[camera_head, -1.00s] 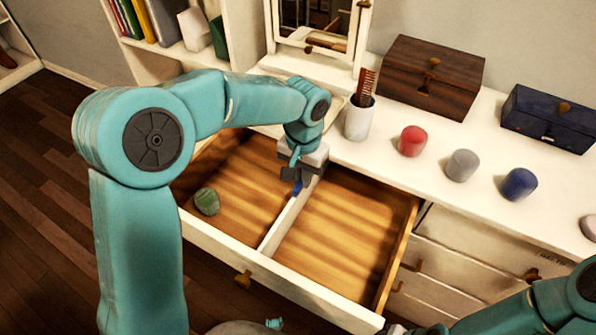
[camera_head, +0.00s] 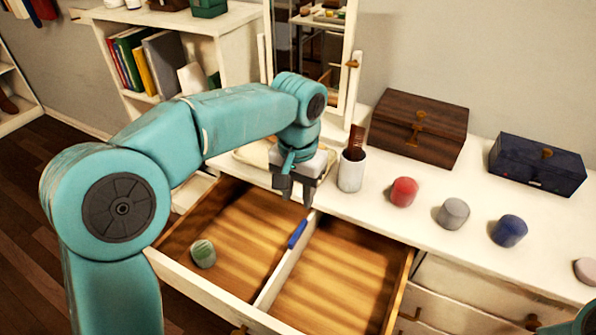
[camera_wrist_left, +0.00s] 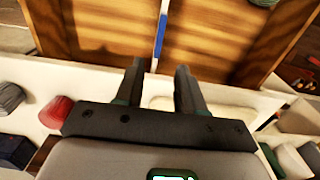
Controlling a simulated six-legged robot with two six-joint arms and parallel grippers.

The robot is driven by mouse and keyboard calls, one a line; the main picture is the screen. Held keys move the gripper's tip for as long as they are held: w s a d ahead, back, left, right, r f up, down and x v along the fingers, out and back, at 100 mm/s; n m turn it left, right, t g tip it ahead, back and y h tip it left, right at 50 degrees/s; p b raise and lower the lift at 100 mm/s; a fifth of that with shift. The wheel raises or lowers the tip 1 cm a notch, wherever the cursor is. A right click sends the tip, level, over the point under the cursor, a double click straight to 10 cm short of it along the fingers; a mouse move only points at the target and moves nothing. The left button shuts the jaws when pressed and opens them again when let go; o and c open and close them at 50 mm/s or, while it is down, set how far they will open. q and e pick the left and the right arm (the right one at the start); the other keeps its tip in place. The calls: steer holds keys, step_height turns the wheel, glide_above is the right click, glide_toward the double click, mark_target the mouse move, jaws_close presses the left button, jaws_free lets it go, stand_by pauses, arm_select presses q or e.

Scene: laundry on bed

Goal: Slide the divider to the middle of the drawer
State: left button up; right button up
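The drawer (camera_head: 205,312) is pulled out, with a striped wooden floor. A thin white divider (camera_head: 276,282) with a blue strip (camera_head: 298,233) on its top runs from front to back near the drawer's middle. The divider also shows in the left wrist view (camera_wrist_left: 163,8), ahead of the fingers. My left gripper (camera_head: 292,196) is above the drawer's back edge, near the divider's rear end. Its two fingers are apart with nothing between them, as the left wrist view (camera_wrist_left: 160,88) shows. My right gripper is out of view.
A green round object (camera_head: 203,254) lies in the left compartment; the right one is empty. On the dresser top stand a white cup (camera_head: 351,172), red (camera_head: 404,192), grey (camera_head: 453,214) and blue (camera_head: 509,231) pots, a brown chest (camera_head: 418,128) and a blue box (camera_head: 537,165).

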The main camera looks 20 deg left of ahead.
arm_select(q)
step_height(320, 180, up, 4)
steer(key=shift+r+p, duration=0.25)
steer(key=shift+p, duration=0.05)
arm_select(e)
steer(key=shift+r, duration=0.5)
